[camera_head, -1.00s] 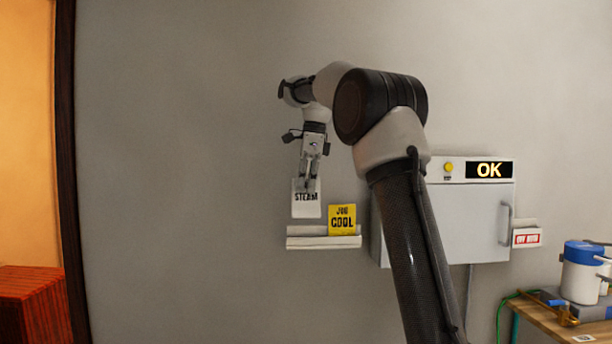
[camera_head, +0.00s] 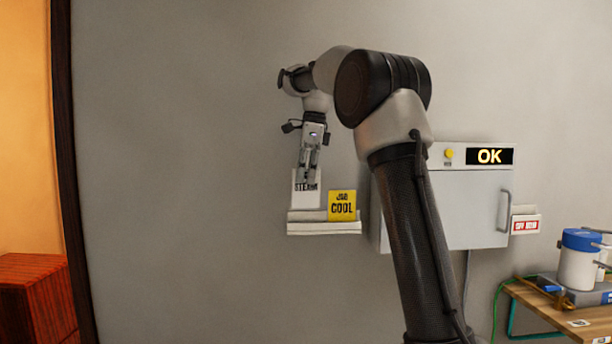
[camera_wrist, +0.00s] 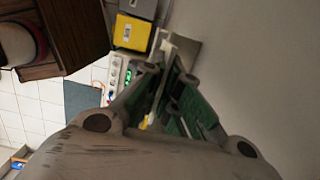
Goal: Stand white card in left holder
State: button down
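The white card (camera_head: 304,200), printed STEAM at its top, is upright at the left part of a white wall ledge holder (camera_head: 324,228). Its lower edge meets the ledge in the head view; whether it sits in the slot I cannot tell. My gripper (camera_head: 308,178) points down from above, shut on the card's top edge. In the wrist view the card (camera_wrist: 186,50) shows between the fingers (camera_wrist: 165,72), partly hidden by them. A yellow card (camera_head: 342,205) reading COOL stands in the ledge just right of the white card; it also shows in the wrist view (camera_wrist: 131,33).
A grey wall cabinet (camera_head: 458,207) with a lit OK display is to the right. A small holder with a red-marked card (camera_head: 525,225) is on its side. A wooden table (camera_head: 545,310) bears a blue-lidded container (camera_head: 579,260). The wall left of the ledge is bare.

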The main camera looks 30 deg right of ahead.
aim_at(306, 195)
jog(key=shift+f, duration=0.1)
dwell(0.4)
jog(key=shift+f, duration=2.2)
jog(key=shift+f, duration=0.75)
jog(key=c, duration=1.6)
grip_release()
jog(key=shift+o, duration=0.2)
